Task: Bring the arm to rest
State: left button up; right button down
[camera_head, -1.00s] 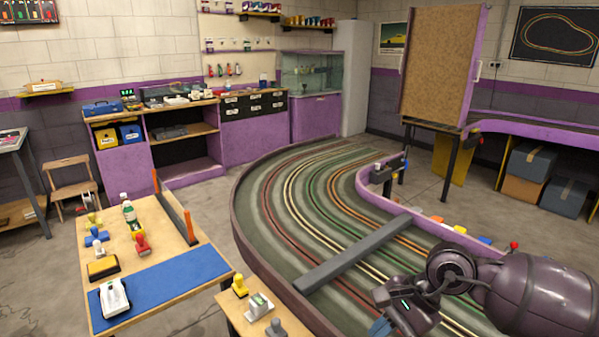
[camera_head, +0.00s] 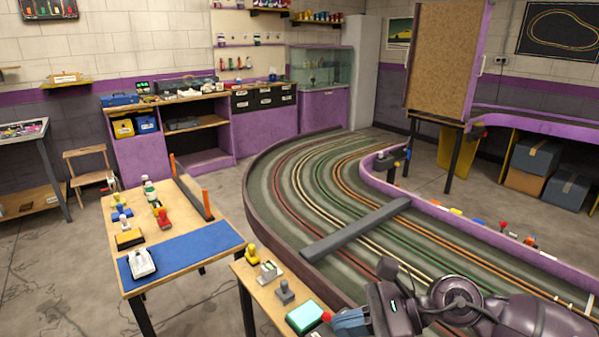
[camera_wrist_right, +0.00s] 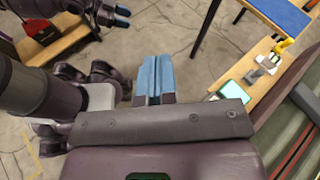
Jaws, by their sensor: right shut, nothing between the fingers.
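My right arm comes in from the lower right in the head view. Its blue-fingered right gripper (camera_head: 350,322) is at the bottom edge, beside the small wooden bench (camera_head: 262,290) and in front of the slot track (camera_head: 330,210). In the right wrist view the right gripper's two blue fingers (camera_wrist_right: 153,78) lie side by side, shut with nothing between them, above the floor. Another dark arm with blue fingertips, my left gripper (camera_wrist_right: 122,16), shows at the top left of that view. Its opening is unclear. It does not show in the head view.
The small bench carries a green-topped box (camera_head: 304,317), a grey stamp-like piece (camera_head: 285,291) and other small pieces, close to my right gripper. A wooden table with a blue mat (camera_head: 190,247) and a white car (camera_head: 142,263) stands left. A grey bar (camera_head: 355,230) crosses the track.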

notch_tip(320, 180, up, 7)
jog(key=w+d+m+t+y, duration=0.2)
jog(key=m+t+y, duration=0.1)
jog(key=m+t, duration=1.25)
jog(key=d+f+m+t+h, duration=0.2)
jog(key=d+m+h, duration=0.4)
jog(key=m, duration=0.5)
jog(key=d+f+m+t+h, duration=0.2)
jog(key=d+m+h, duration=0.2)
jog(key=m+h, duration=0.45)
jog(key=s+d+f+m+g+h, duration=0.55)
jog(key=d+f+m+g, duration=0.2)
jog(key=f+m, duration=0.45)
jog(key=s+f+m+g+y, duration=0.1)
jog(key=s+f+m+g, duration=0.35)
jog(key=s, duration=0.35)
jog(key=s+f+m+g+y, duration=0.1)
jog(key=s+f+m+g, duration=0.3)
jog(key=s, duration=0.5)
jog(key=w+f+t, duration=0.7)
jog(key=w+f, duration=0.1)
jog(key=f, duration=0.1)
jog(key=shift+d+f+n+t+y, duration=0.15)
jog(key=shift+d+n+t+y, duration=0.2)
jog(key=shift+n+y, duration=0.1)
